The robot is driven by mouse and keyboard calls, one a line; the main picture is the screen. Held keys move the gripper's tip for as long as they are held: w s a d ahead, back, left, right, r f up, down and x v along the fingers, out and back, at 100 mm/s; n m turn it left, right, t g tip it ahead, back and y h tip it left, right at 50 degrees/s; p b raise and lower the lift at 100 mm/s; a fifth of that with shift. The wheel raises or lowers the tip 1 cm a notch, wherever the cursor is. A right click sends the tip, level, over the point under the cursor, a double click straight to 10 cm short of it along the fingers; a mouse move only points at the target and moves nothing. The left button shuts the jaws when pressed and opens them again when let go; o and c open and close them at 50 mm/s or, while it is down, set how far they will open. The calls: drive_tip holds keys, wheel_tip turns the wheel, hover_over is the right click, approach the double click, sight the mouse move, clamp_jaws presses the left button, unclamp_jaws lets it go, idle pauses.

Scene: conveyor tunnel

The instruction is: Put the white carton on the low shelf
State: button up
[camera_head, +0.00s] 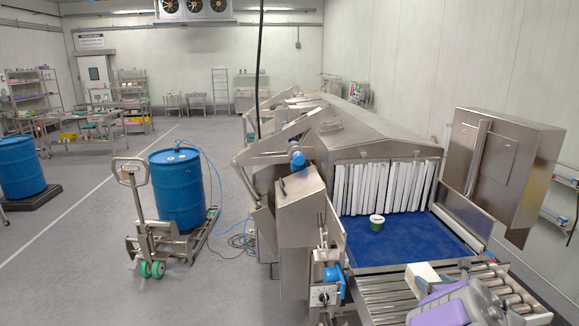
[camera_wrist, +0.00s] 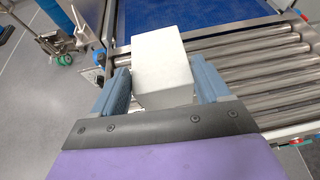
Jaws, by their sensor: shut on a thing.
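The white carton (camera_wrist: 163,62) is between the two blue-grey fingers of my gripper (camera_wrist: 165,88) in the wrist view. My gripper is shut on it and holds it over the steel rollers. In the head view the carton (camera_head: 421,274) shows at the lower right, in front of my purple and grey gripper (camera_head: 428,296), which hides part of it. Whether the carton touches the rollers I cannot tell. I cannot make out with certainty which shelf is the low shelf; a shelving unit (camera_head: 30,92) stands far back at the left.
Blue drums, one by a pallet truck (camera_head: 140,215), a hose and cables stand left. Grey floor is open at the left.

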drive_tip(key=shift+s+a+r+m+h+b, duration=0.8)
drive_tip(key=shift+a+b, duration=0.75)
drive_tip(key=shift+a, duration=5.8)
drive_tip(key=shift+s+a+r+m+h+b, duration=0.5)
drive_tip(key=shift+a+r+m+h+b, duration=0.85)
drive_tip(key=shift+a, duration=6)
wheel_tip(320, 180, down, 14)
drive_tip(key=w+d+n+y, duration=0.2)
drive_tip(key=n+y, duration=0.2)
drive_tip(key=shift+w, duration=0.3)
